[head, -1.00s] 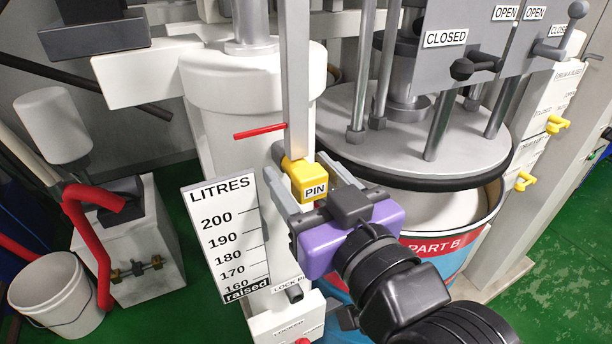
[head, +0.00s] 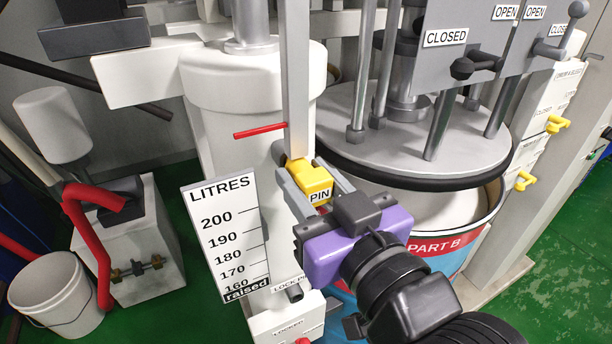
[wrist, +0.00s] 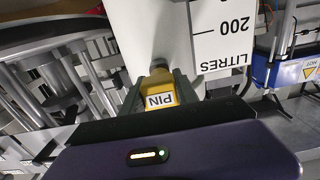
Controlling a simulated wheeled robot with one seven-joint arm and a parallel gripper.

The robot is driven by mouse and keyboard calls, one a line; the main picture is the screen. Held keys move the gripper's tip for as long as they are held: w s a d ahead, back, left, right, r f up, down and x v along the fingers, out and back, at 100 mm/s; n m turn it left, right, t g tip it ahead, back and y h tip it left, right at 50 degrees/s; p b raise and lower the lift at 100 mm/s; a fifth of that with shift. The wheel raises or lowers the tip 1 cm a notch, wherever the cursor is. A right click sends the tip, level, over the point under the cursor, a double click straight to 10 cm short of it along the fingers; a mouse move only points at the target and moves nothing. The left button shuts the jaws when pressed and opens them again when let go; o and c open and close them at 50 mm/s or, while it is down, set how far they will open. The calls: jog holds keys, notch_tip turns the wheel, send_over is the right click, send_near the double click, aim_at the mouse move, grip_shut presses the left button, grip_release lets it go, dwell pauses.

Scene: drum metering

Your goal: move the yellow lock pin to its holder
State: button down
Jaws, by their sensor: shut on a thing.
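The yellow lock pin (head: 313,181), labelled PIN, is at the front of the white column, beside the foot of the grey vertical bar. My gripper (head: 312,186) is shut on it, one finger on each side. In the wrist view the pin (wrist: 159,93) sits between the fingers, its far end towards the column. I cannot tell whether its shank is still in a hole. A small dark round fitting (head: 294,293) beside a partly hidden label starting LOCK PI, low on the column, may be the holder.
The LITRES scale board (head: 227,236) stands just left of my gripper. A red pointer (head: 260,131) sticks out above it. A white bucket (head: 58,297) stands at the far left.

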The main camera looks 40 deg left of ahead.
aim_at(320, 196)
jog(key=shift+v, duration=2.45)
jog(key=shift+d, duration=0.1)
jog(key=shift+b+v, duration=0.3)
jog(key=shift+v, duration=1.65)
